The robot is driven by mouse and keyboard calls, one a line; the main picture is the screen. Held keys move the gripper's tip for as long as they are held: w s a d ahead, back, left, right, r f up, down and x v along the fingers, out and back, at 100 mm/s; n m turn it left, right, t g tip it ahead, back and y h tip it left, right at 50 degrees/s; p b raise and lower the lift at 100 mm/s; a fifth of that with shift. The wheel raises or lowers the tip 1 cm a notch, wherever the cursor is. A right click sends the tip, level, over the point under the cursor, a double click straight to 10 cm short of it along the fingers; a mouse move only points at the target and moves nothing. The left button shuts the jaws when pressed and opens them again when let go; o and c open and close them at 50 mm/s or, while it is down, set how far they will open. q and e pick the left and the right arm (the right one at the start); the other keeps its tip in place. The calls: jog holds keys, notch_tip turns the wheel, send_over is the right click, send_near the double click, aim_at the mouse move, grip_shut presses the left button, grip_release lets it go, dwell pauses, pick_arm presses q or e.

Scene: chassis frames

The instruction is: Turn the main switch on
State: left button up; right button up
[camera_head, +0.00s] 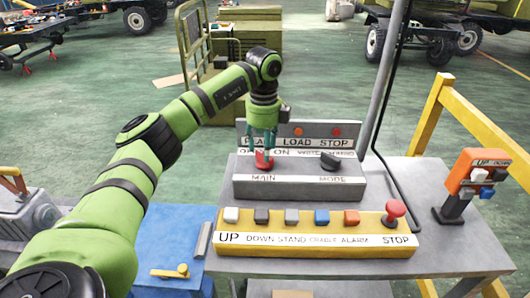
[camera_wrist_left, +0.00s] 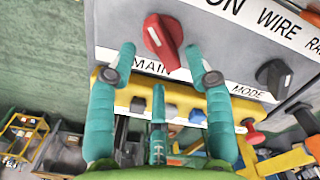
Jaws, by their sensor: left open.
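The main switch is a red rotary knob (camera_head: 263,160) on the grey control box (camera_head: 300,186), above the label MAIN. My right gripper is not in view.
A black MODE knob (camera_head: 330,161) sits right of the red one. A yellow button panel (camera_head: 315,239) with several buttons and a red STOP knob (camera_head: 395,208) lies in front. An orange UP/DOWN box (camera_head: 476,178) stands right. A grey post (camera_head: 388,80) rises behind.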

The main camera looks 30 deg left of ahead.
aim_at(261, 154)
pick_arm(q)
jog(key=shift+f+p, duration=0.3)
jog(key=shift+f, duration=1.35)
grip_shut()
jog(key=shift+m, duration=0.4)
jog(key=m, duration=0.3)
jog(key=shift+a+m, duration=0.1)
jog(key=shift+m, duration=0.3)
jog(key=m, duration=0.4)
jog(key=shift+a+m+p, duration=0.2)
jog(key=shift+m+p, duration=0.1)
jog(key=m, duration=0.4)
jog(key=shift+a, duration=0.15)
jog(key=m, duration=0.4)
jog(key=shift+w+a+m, duration=0.1)
jog(key=shift+w+m, duration=0.05)
jog(key=shift+m, duration=0.45)
